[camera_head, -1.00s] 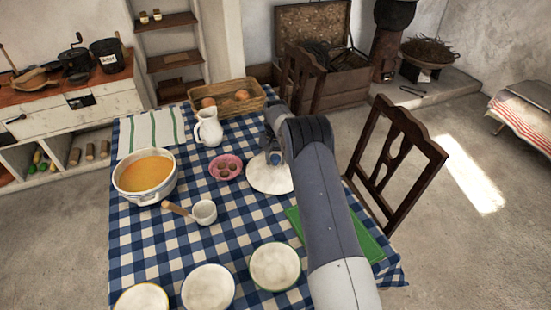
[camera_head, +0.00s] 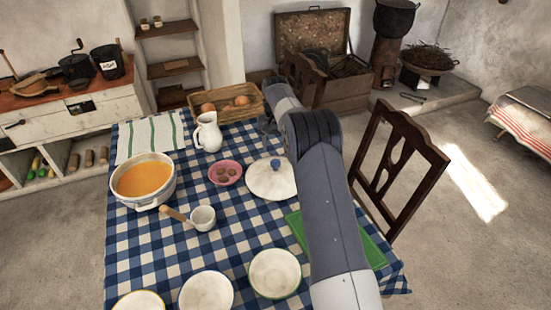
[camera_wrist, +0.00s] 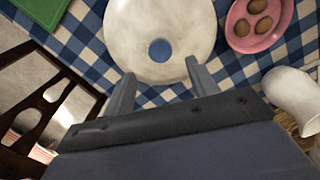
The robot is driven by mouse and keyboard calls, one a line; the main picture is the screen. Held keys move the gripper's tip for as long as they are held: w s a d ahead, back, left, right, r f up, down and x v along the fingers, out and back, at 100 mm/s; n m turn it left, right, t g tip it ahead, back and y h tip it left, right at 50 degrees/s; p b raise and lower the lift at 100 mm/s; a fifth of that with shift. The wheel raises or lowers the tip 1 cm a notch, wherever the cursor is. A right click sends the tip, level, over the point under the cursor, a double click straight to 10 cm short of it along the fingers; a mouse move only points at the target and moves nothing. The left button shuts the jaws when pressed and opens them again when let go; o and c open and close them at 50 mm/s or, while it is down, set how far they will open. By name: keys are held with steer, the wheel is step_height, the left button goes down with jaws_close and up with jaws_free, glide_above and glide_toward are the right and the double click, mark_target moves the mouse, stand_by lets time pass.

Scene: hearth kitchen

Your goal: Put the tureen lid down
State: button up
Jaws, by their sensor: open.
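The tureen lid (camera_head: 268,184) is white with a blue knob (camera_head: 276,163). It rests knob up on the checked tablecloth, right of the pink dish, and also shows in the wrist view (camera_wrist: 128,30). My gripper (camera_wrist: 158,84) is open and empty, with its fingers apart from the knob. In the head view the gripper (camera_head: 268,122) is partly hidden by my arm, behind the lid near the basket. The tureen (camera_head: 145,200) stands uncovered at the table's left, full of orange soup.
A pink dish (camera_head: 238,181) with brown pieces and a white jug (camera_head: 208,133) stand left of the lid. A ladle (camera_head: 201,216) lies in front. Several bowls line the near edge. A basket (camera_head: 247,114) is behind, a chair (camera_head: 400,160) at the right.

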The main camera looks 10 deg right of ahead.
mark_target(276, 162)
steer(key=shift+r, duration=1.6)
steer(key=shift+f, duration=0.1)
step_height(276, 162, down, 12)
steer(key=shift+f+p, duration=0.15)
steer(key=shift+p, duration=0.85)
step_height(276, 162, up, 3)
steer(key=shift+f, duration=0.2)
steer(key=shift+r+b, duration=0.35)
steer(key=shift+r, duration=0.35)
steer(key=shift+f, duration=0.1)
